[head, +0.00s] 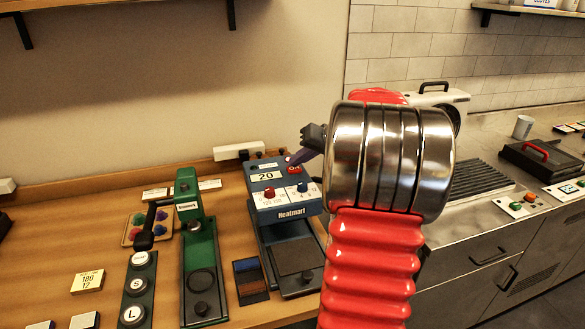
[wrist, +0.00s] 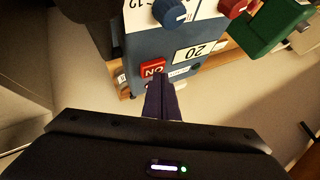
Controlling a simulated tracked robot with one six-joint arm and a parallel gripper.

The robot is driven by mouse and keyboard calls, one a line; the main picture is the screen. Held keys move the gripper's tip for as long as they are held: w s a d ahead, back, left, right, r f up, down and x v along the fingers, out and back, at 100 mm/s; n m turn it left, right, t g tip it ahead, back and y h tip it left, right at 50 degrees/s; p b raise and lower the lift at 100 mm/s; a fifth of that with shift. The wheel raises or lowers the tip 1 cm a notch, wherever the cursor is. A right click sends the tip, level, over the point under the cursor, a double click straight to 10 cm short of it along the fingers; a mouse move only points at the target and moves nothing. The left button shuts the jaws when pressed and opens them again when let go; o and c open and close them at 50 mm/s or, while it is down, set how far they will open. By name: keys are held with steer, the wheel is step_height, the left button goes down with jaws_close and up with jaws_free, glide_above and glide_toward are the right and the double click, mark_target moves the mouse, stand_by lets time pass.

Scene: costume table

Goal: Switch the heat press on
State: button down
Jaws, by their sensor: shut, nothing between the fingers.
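The heat press (head: 290,213) is a blue machine with "Heatmarl" on its front, a display reading 20, and a red and a blue knob. It stands on the wooden table, left of my arm. Its red ON switch (head: 294,169) is at the top right of the panel, and also shows in the wrist view (wrist: 152,69). My gripper (head: 292,162) is shut and empty, its dark fingertips at the switch. In the wrist view the fingertips (wrist: 160,78) overlap the switch's lower edge; I cannot tell whether they touch it. The press's right side is partly hidden by my arm.
A green press (head: 198,245) and a dark strip with several round buttons (head: 136,290) stand left of the heat press. A power strip (head: 239,151) lies behind it. A grey counter with a grill plate (head: 478,180) is at the right.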

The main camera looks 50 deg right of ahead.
mark_target(298, 169)
steer(key=shift+r, duration=0.9)
steer(key=shift+r, duration=0.15)
step_height(298, 169, up, 6)
steer(key=shift+f, duration=0.15)
stand_by(0.4)
steer(key=shift+a, duration=0.1)
stand_by(0.4)
